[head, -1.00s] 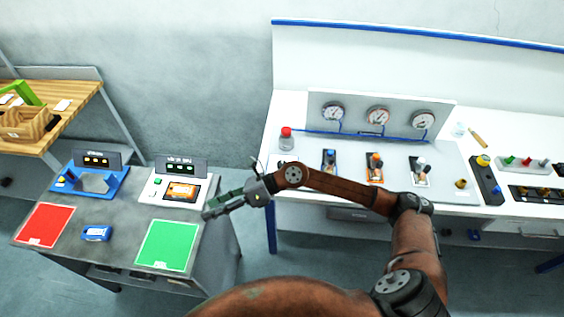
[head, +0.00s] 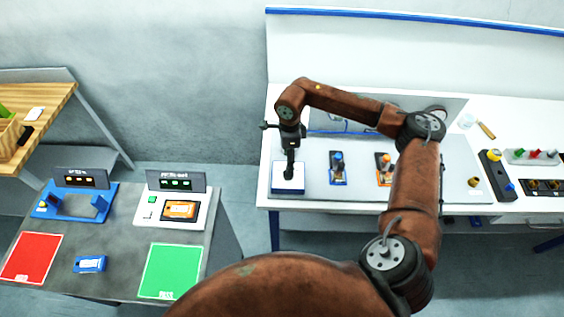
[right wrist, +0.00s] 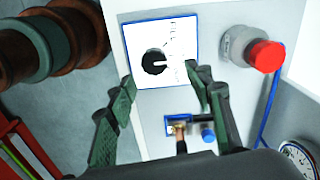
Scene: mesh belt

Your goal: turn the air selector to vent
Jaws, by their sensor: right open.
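The air selector is a black round knob (right wrist: 155,61) on a white plate (right wrist: 178,30) with a blue border in the right wrist view. A pale mark on the knob points to the right there; the lettering around it is too small to read. In the head view the selector plate (head: 288,187) lies at the left end of the white bench, with its knob hidden under my right gripper (head: 289,172). In the right wrist view my right gripper (right wrist: 158,90) is open, its green-padded fingers apart and short of the knob, with nothing between them. My left gripper is not in view.
A red-topped knob (right wrist: 264,56) stands close beside the plate. A blue-framed lever valve (head: 338,168) and an orange-framed one (head: 384,169) sit to the right. A gauge (right wrist: 300,158) shows at the corner. A grey bench (head: 120,235) stands at the left.

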